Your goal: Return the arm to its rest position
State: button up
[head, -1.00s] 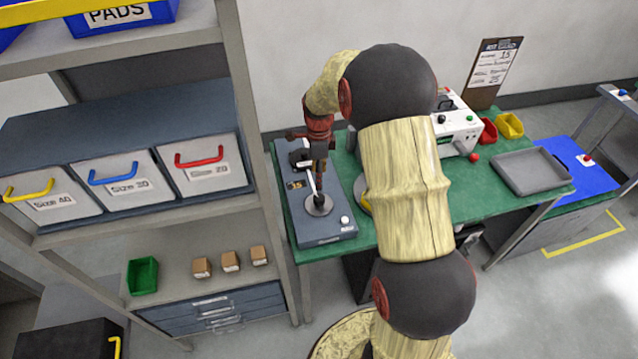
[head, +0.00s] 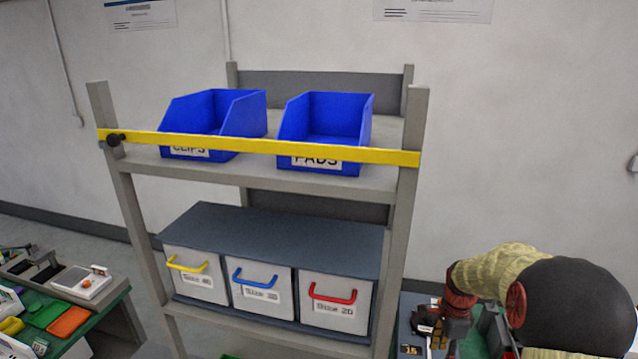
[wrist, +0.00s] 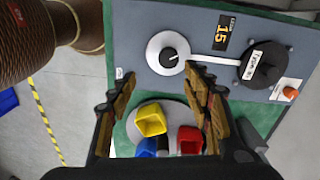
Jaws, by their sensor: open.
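My arm reaches in at the lower right of the head view, bent over the green bench. My gripper (wrist: 157,98) shows in the wrist view with its two wooden-looking fingers apart and nothing between them. It is above the bench, near the front of a grey-blue device (wrist: 185,20). The device carries a white dial with a long white lever (wrist: 168,52), a "15" label, a black knob and an orange button.
A round grey tray (wrist: 131,126) holds yellow, red and blue bins. A shelf rack (head: 414,200) stands left of my arm, with a yellow bar (head: 250,145) across its upper shelf, blue bins (head: 325,130) and drawers labelled by size. Another bench (head: 118,310) is at far left.

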jog(key=s+a+r+n+t+b, duration=0.2)
jog(key=s+a+r+n+b, duration=0.1)
jog(key=s, duration=0.5)
jog(key=s+a+r+n+t+b, duration=0.2)
jog(key=s+a+r+n+b, duration=0.2)
jog(key=s+a+n, duration=0.3)
jog(key=s+a+r+n+t+b, duration=0.2)
jog(key=s+a+r+n+b, duration=0.2)
jog(key=s+n, duration=0.5)
notch_tip(320, 180, up, 2)
jog(key=shift+s+a+r+n, duration=0.1)
jog(key=shift+s+a+n, duration=0.2)
jog(key=shift+s+a, duration=0.85)
